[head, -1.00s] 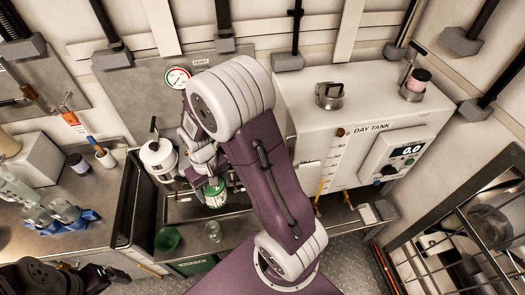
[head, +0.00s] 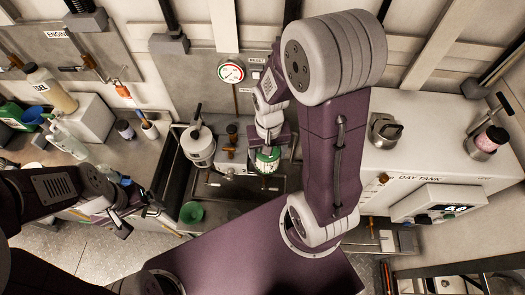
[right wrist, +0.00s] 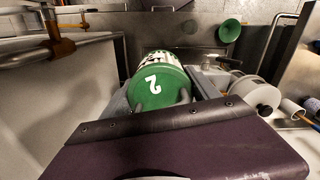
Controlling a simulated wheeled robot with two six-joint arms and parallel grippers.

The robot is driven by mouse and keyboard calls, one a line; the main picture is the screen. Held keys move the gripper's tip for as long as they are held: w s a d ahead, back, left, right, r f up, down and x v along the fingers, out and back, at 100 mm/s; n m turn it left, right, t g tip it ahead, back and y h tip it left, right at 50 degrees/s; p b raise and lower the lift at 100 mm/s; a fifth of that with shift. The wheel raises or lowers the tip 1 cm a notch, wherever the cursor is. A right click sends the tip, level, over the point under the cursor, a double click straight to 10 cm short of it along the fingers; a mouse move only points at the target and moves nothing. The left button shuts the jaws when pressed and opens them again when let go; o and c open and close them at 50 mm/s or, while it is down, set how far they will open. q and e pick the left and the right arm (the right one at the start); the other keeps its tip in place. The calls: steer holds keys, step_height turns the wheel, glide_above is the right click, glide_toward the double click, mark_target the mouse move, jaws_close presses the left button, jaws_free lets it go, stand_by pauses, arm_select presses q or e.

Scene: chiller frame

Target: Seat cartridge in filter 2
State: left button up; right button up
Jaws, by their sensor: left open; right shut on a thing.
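My right gripper (head: 267,147) is shut on a green and white cartridge (head: 266,160). A grey block with a brass knob (head: 232,129) stands between that housing and the cartridge. I cannot tell which part is filter 2. My left gripper (head: 128,226) is open and empty at the left, apart from the cartridge.
A green funnel (head: 190,212) sits at the tray's front left. A pressure gauge (head: 231,72) is on the wall behind. The day tank (head: 425,150) fills the right side. Bottles and a brush cup (head: 149,130) stand on the left bench.

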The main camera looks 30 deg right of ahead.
steer(key=w+d+f+p, duration=0.2)
steer(key=w+d+f, duration=0.2)
steer(key=w+f, duration=0.6)
step_height(320, 180, down, 2)
steer(key=shift+d+f, duration=0.15)
steer(key=shift+d, duration=0.2)
steer(key=o, duration=1.5)
steer(key=shift+c, duration=0.2)
arm_select(q)
steer(key=shift+s+r, duration=0.15)
steer(key=shift+r, duration=0.4)
steer(key=shift+s+r, duration=0.15)
steer(key=shift+r, duration=0.35)
